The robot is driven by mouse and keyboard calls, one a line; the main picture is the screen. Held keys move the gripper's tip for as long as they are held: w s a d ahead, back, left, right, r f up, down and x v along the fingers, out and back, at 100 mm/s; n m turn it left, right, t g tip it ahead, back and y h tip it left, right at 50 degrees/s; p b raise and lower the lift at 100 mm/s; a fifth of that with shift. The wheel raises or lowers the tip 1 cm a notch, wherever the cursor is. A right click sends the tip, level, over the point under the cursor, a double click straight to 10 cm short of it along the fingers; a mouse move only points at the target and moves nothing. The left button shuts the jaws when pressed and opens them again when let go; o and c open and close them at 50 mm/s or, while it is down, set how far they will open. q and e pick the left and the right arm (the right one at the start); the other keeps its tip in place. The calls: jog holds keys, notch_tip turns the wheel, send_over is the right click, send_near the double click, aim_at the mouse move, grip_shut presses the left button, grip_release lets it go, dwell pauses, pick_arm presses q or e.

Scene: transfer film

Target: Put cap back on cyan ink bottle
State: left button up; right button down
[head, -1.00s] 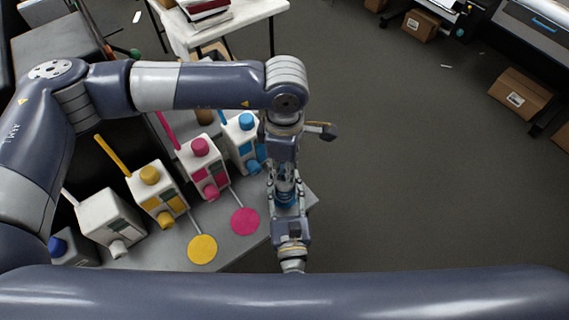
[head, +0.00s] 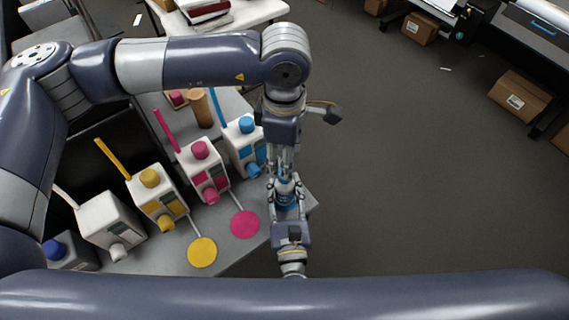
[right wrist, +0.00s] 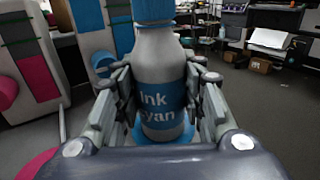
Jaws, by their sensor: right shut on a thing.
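The white ink bottle (right wrist: 160,62) with a cyan label stands upright between the fingers of my right gripper (right wrist: 160,95), which is shut on it. In the head view the bottle (head: 286,186) is partly hidden by the grippers near the bench's right edge. A blue cap (right wrist: 153,10) sits at the bottle's top, seated or nearly so; its upper part is cut off by the frame. My left gripper (head: 283,166) points down just above the bottle top. Its fingertips are too small to tell whether they hold the cap. My right gripper also shows in the head view (head: 287,209).
On the grey bench (head: 228,262) stand white ink tanks with yellow (head: 158,196), magenta (head: 203,170) and blue (head: 245,146) caps. Yellow (head: 202,252) and magenta (head: 245,224) discs lie in front. A blue disc (right wrist: 165,136) lies under the bottle. Open floor is to the right.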

pick_arm(q)
notch_tip(320, 180, up, 6)
jog(key=shift+r, duration=0.2)
pick_arm(e)
jog(key=c, duration=0.9)
grip_release()
jog(key=shift+c, duration=0.2)
jog(key=s+d, duration=0.1)
jog(key=s, duration=1.1)
jog(key=shift+d, duration=0.15)
